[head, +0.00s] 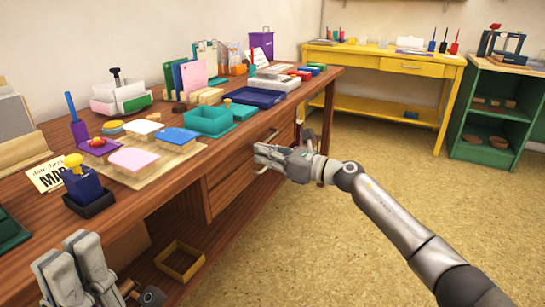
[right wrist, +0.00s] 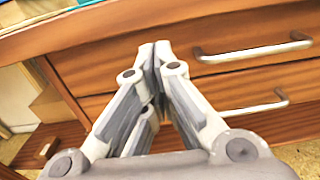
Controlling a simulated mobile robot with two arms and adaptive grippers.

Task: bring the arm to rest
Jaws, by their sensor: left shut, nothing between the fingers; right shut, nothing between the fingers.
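My right gripper (head: 262,155) is in front of the wooden desk's drawers, with its arm coming in from the lower right. In the right wrist view its fingertips (right wrist: 155,55) meet with nothing between them. It points at the drawer fronts (right wrist: 220,85), just below the desk top's edge; I cannot tell whether it touches them. My left gripper (head: 75,262) is at the bottom left of the head view, beside the desk's front, shut and empty. Most of the left arm is out of view.
The desk top (head: 160,195) holds inkpads, a teal tray (head: 207,120) and a stamp (head: 83,185). Drawer handles (right wrist: 253,48) stick out near the right gripper. An open wooden frame (head: 180,262) lies low at the desk. The floor (head: 400,185) at the right is clear.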

